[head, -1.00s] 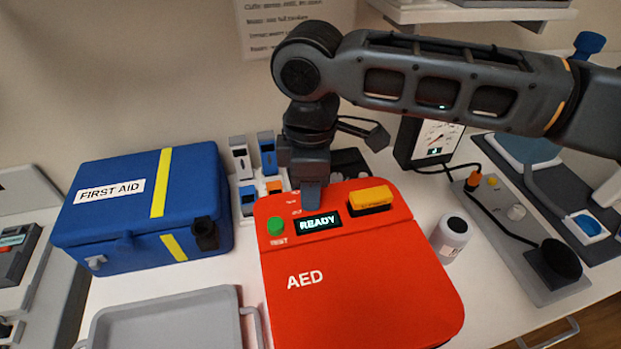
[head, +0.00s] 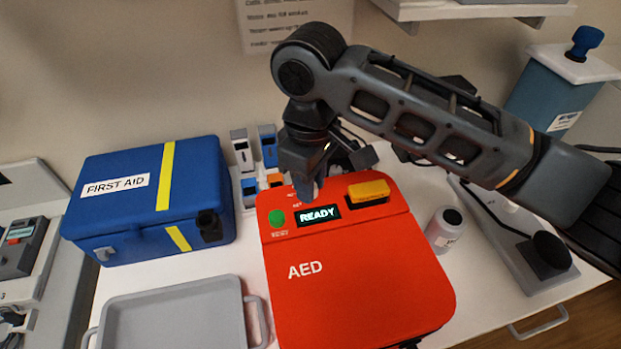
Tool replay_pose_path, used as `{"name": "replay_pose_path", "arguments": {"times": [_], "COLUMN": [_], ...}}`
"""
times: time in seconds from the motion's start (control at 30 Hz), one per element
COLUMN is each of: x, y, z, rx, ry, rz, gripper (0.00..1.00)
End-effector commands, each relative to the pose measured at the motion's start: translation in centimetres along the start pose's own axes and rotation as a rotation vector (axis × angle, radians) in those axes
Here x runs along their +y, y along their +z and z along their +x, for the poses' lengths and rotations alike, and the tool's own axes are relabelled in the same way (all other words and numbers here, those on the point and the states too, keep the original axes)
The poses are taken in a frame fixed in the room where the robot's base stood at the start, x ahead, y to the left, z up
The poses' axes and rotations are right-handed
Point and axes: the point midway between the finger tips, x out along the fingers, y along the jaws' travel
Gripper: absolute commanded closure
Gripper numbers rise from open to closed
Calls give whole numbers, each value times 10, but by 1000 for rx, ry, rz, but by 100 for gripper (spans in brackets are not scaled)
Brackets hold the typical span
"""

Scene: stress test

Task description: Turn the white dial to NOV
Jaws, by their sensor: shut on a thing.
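The red AED case (head: 350,270) lies on the white table, with a lit READY display (head: 319,216), a green TEST button (head: 277,218) and a yellow-orange button (head: 368,191) on its upper panel. My gripper (head: 308,188) points down at the panel's top part, just above the display, and is shut. The white dial is almost wholly hidden by the fingers, so its pointer cannot be read. Small white markings show on the panel left of the fingers, too small and partly covered to read.
A blue first aid box (head: 135,240) stands left of the AED, with a grey tray (head: 175,300) in front of it. A white bottle (head: 445,230) stands close to the AED's right. Small boxes (head: 242,155) stand behind. My forearm spans the right side.

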Motion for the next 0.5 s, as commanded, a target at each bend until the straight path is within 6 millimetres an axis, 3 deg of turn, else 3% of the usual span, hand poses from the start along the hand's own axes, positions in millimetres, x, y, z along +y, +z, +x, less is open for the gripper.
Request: {"name": "replay_pose_path", "arguments": {"times": [0.33, 0.37, 0.5], "x": [0, 0, 0], "y": [0, 0, 0], "z": [0, 0, 0], "rx": [2, 2, 1], "ry": [0, 0, 0], "rz": [2, 1, 1], "gripper": [100, 70, 57]}}
